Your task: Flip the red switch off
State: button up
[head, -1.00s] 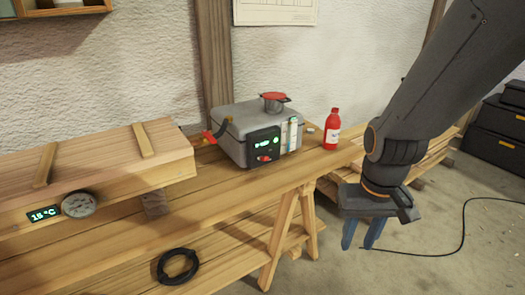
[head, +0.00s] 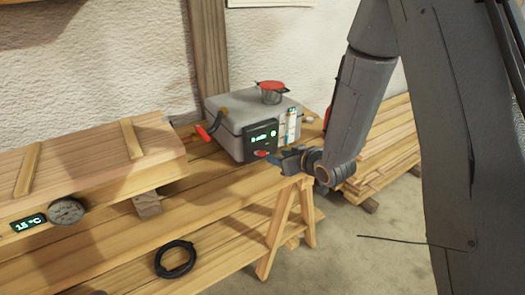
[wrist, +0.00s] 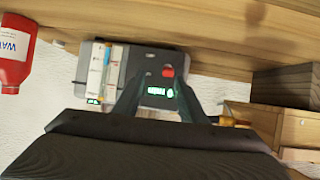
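The red switch (head: 261,153) is a small red part low on the dark front panel (head: 262,137) of a grey box (head: 221,107). A green display is lit above it. My gripper (head: 279,158) is at the box's front, just right of the switch. In the wrist view, the red switch (wrist: 168,71) shows between the tips of my two spread fingers (wrist: 161,78), nearer the right one. The fingers are open and hold nothing. Contact with the switch cannot be told. The switch's exact position is too small to read.
The box stands on a wooden bench (head: 215,180). A red-lidded pot (head: 271,93) is on top, and a red-handled part (head: 205,132) is at its left. A wooden chest (head: 100,165) is further left. A red bottle (wrist: 14,55) is near in the wrist view.

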aim_at(264, 152)
jog(key=shift+y, duration=0.5)
jog(key=shift+a+r+p+x, duration=0.2)
jog(key=shift+p+x, duration=0.1)
jog(key=shift+x, duration=1.15)
jog(key=shift+a+r+p+x, duration=0.2)
jog(key=shift+p+x, duration=0.15)
jog(key=shift+x, duration=1.1)
jog(key=shift+a+r+p+x, duration=0.1)
jog(key=shift+a+p+x, duration=0.15)
jog(key=shift+x, duration=1.2)
jog(key=shift+s, duration=0.15)
grip_shut()
